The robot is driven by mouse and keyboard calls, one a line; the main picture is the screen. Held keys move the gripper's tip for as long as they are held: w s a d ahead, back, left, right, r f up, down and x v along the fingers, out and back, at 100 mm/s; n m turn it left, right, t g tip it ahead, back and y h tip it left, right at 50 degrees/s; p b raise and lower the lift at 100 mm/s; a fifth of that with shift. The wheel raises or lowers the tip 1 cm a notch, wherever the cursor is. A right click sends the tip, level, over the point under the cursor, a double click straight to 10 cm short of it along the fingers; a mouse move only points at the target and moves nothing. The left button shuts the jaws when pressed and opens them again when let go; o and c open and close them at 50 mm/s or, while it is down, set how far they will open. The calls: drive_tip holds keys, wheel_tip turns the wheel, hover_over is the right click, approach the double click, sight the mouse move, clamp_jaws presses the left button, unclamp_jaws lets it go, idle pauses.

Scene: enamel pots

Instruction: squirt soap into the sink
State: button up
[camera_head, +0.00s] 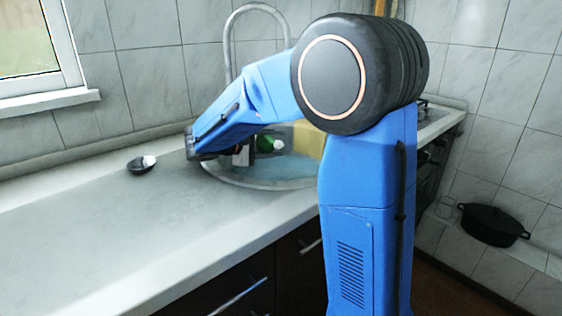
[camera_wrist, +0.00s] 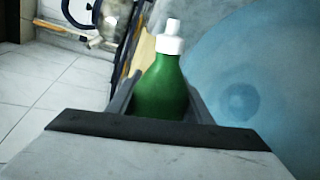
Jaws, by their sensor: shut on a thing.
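My gripper (camera_wrist: 162,100) is shut on a green soap bottle (camera_wrist: 162,85) with a white pump-like cap, seen between the two dark fingers in the wrist view. In the head view the green bottle (camera_head: 264,143) shows partly past the end of my blue arm, its white cap toward the right, over the sink area. The bottle looks tilted; the exact angle is hard to tell. The sink (camera_head: 262,184) has a pale rim and a bluish basin. In the wrist view the sink basin (camera_wrist: 215,70) lies to the right of the bottle, with a round drain visible.
A tall curved faucet (camera_head: 229,55) stands behind the sink. A yellowish block or board (camera_head: 308,139) is beside the bottle, partly hidden by my arm. A dark spoon-like thing (camera_head: 141,165) lies on the counter (camera_head: 100,230), otherwise clear. A black pot (camera_head: 492,225) sits low at right.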

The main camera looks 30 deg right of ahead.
drive_tip(key=shift+w+f+m, duration=0.1)
drive_tip(key=shift+w+m, duration=0.2)
drive_tip(key=shift+m, duration=0.1)
idle(1.4)
drive_tip(key=shift+a+r+m+t, duration=0.1)
drive_tip(key=shift+r+m+t, duration=0.25)
drive_tip(key=shift+r, duration=1.55)
idle(0.7)
wheel_tip(320, 180, down, 5)
wheel_tip(320, 180, up, 7)
drive_tip(key=s+n+g+h+b, duration=0.2)
drive_tip(key=n+g+h, duration=0.1)
drive_tip(key=n, duration=1.1)
drive_tip(key=shift+s+d+r+g, duration=0.15)
drive_tip(key=shift+s+d+g, duration=0.15)
drive_tip(key=shift+d+g, duration=0.05)
